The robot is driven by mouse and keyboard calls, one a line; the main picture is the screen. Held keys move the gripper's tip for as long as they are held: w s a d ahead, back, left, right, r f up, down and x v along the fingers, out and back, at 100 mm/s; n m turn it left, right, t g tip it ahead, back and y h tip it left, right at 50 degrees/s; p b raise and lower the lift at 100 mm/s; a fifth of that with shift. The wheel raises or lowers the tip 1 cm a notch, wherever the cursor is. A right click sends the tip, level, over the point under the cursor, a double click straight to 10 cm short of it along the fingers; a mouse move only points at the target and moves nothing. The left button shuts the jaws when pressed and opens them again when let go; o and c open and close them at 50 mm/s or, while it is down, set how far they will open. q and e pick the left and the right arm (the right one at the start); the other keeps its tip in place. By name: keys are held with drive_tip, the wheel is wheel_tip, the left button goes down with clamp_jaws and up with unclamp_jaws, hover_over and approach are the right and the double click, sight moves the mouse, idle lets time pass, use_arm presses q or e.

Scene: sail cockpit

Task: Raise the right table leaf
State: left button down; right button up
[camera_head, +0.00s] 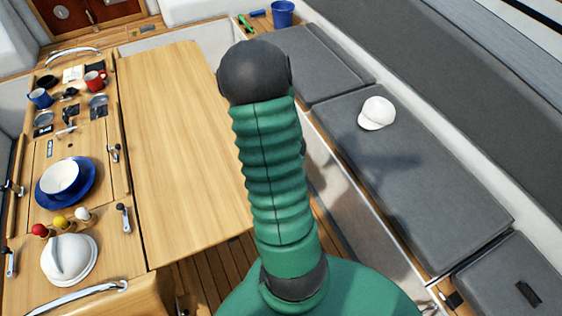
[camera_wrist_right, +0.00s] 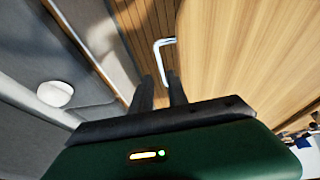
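The right table leaf (camera_head: 180,150) is a broad plain wooden panel right of the table's middle section (camera_head: 85,150) in the head view. It spreads out beside that section, but I cannot tell its exact tilt. The wooden panel also fills the right of the right wrist view (camera_wrist_right: 245,50). A bent metal bar (camera_wrist_right: 158,46) shows beside its edge there. My left gripper is not in view.
A blue plate (camera_head: 45,195) with a white bowl (camera_head: 60,177), mugs and a white domed item (camera_head: 68,258) stand on the middle section. A grey bench (camera_head: 400,170) with a white cap (camera_head: 377,113) lies right. Wooden floor (camera_head: 215,270) shows between.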

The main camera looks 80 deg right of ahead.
drive_tip(key=p+v, duration=0.1)
drive_tip(key=v, duration=0.3)
drive_tip(key=shift+a+r, duration=0.1)
drive_tip(key=shift+r, duration=0.1)
